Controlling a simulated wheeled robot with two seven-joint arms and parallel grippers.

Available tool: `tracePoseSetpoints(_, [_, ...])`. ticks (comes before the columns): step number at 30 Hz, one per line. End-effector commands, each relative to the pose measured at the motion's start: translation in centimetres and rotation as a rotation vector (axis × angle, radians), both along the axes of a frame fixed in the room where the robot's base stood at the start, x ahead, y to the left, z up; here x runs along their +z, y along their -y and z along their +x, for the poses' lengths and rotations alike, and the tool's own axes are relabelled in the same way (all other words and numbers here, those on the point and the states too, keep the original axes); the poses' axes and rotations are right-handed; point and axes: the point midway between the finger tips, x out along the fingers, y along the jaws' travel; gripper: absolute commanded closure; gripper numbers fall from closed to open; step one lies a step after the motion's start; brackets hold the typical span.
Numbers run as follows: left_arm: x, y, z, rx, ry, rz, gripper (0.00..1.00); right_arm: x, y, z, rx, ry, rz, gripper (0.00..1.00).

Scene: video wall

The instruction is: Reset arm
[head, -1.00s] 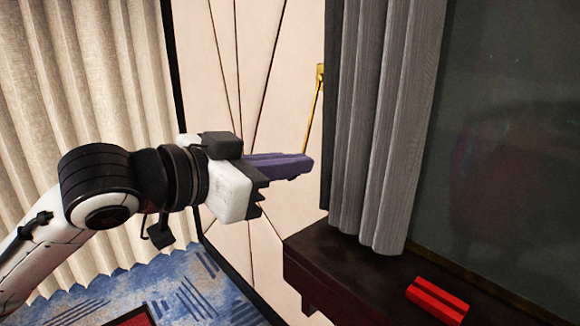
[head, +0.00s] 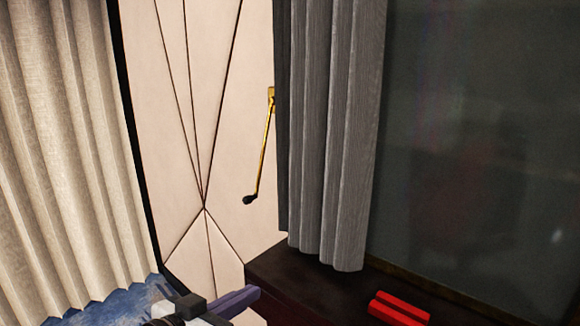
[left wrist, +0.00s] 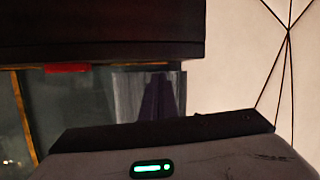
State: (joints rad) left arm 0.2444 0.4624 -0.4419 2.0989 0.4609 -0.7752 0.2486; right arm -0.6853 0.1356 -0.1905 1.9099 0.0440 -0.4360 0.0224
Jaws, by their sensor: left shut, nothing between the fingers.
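My left gripper (head: 240,300) shows at the bottom of the head view, low and left of the dark cabinet, with its purple fingers together and nothing held. In the left wrist view its purple fingers (left wrist: 162,97) stand close together above the gripper body. Most of the left arm is out of the head view. My right gripper is not in view.
A dark cabinet (head: 290,285) bears a red block (head: 399,309). A grey curtain (head: 335,130) hangs beside a dark screen (head: 470,140). A brass rod with a dark tip (head: 263,150) hangs on the pale panelled wall (head: 190,110). A beige curtain (head: 60,150) hangs at left.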

Motion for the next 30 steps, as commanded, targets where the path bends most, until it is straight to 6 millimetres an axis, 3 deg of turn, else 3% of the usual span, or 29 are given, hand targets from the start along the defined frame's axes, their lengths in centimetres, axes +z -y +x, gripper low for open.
tracePoseSetpoints(1, [-3.8,-0.5,-1.0,0.031,-0.050,-0.006,1.00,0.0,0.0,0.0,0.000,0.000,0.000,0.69])
tracePoseSetpoints(5, [-12.3,-2.3,-4.3,0.114,-0.143,0.011,1.00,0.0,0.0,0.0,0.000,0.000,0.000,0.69])
tracePoseSetpoints(9, [-21.2,-4.5,-10.1,0.195,-0.254,0.067,1.00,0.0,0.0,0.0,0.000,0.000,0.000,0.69])
tracePoseSetpoints(12, [-26.2,-6.0,-14.9,0.238,-0.327,0.117,1.00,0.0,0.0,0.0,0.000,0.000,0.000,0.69])
tracePoseSetpoints(15, [-29.7,-7.1,-19.3,0.265,-0.387,0.164,1.00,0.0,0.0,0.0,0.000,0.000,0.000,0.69])
tracePoseSetpoints(18, [-31.9,-7.9,-22.5,0.280,-0.429,0.201,1.00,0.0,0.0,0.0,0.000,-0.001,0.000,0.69])
tracePoseSetpoints(21, [-33.0,-8.3,-24.4,0.287,-0.451,0.223,1.00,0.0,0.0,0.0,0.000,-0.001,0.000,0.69])
tracePoseSetpoints(30, [-33.4,-8.5,-24.9,0.288,-0.457,0.231,1.00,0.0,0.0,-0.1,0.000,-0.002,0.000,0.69])
